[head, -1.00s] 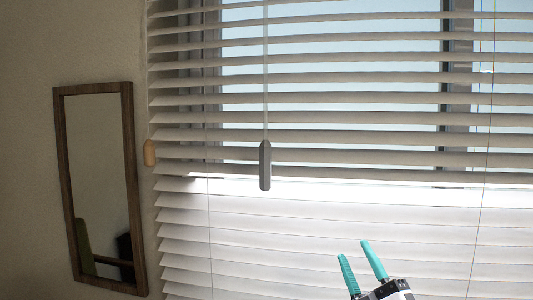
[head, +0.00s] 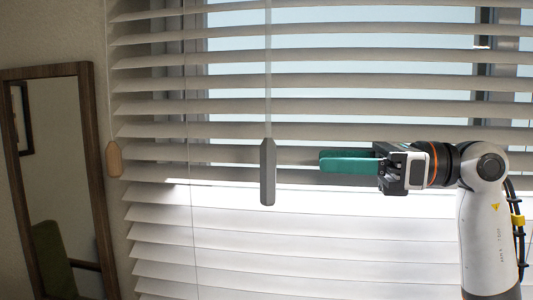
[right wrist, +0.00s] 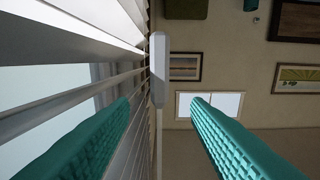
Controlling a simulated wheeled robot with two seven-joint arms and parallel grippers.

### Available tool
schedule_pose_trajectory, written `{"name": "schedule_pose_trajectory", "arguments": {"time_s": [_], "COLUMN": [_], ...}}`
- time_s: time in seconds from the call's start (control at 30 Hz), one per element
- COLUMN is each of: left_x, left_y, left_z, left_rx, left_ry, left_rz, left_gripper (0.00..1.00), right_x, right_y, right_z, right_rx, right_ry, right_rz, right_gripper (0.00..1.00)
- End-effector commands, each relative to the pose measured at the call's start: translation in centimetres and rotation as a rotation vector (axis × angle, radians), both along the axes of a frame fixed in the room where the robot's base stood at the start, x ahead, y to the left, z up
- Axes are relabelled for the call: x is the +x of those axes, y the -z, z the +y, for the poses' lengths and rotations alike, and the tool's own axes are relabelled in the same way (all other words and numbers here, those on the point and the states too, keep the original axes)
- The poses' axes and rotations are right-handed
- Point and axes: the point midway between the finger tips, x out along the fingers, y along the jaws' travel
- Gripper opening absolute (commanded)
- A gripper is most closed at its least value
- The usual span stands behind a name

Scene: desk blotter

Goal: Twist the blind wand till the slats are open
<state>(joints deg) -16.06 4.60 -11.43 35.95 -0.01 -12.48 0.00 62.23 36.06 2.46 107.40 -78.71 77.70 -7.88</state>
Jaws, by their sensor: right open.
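The blind wand (head: 267,172) hangs in front of the blind, with a grey handle at the end of a thin clear rod. The blind's slats (head: 160,132) show bright window through gaps in the upper part; the lower slats look pale and closely overlapped. My right gripper (head: 322,162) is open, pointing left at the height of the wand handle, a short way to its right and apart from it. In the right wrist view the wand handle (right wrist: 158,68) shows ahead, between the lines of the two teal fingers. My left gripper is not in view.
A wooden cord pull (head: 115,159) hangs at the blind's left edge. A dark-framed mirror (head: 95,190) is on the left wall. The right wrist view shows the blind close along one finger and framed pictures (right wrist: 186,67) on a farther wall.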

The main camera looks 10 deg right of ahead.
Motion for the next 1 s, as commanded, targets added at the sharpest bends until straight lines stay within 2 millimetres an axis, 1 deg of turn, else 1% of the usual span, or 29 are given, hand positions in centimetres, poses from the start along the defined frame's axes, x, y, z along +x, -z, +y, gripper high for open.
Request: {"name": "schedule_pose_trajectory", "arguments": {"time_s": [0.03,0.1,0.2,0.3,0.4,0.5,0.6,0.93,0.97,1.0], "left_x": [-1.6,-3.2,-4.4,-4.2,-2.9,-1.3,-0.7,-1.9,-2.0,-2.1], "left_y": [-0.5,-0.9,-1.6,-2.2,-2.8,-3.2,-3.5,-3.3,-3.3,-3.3], "left_z": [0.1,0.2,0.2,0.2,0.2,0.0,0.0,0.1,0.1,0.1], "left_rx": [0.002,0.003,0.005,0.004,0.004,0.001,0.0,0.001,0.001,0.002], "left_ry": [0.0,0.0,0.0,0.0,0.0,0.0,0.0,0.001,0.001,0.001], "left_rz": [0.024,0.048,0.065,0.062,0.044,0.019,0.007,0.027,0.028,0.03], "left_gripper": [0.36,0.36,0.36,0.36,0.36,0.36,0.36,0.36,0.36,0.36], "right_x": [0.3,0.9,1.7,2.5,3.1,3.7,3.9,4.1,4.1,4.1], "right_y": [-0.3,-0.4,-0.4,-0.4,-0.3,-0.2,-0.1,0.0,0.0,0.0], "right_z": [1.0,2.3,4.3,6.0,7.5,8.6,9.2,9.5,9.5,9.5], "right_rx": [0.001,0.003,0.003,0.004,0.004,0.004,0.004,0.004,0.003,0.003], "right_ry": [-0.005,-0.007,-0.008,-0.008,-0.007,-0.006,-0.005,-0.004,-0.004,-0.004], "right_rz": [0.001,0.002,0.001,0.002,0.002,0.002,0.001,0.001,0.001,0.001], "right_gripper": [0.43,0.43,0.43,0.43,0.43,0.43,0.43,0.43,0.4,0.33]}}
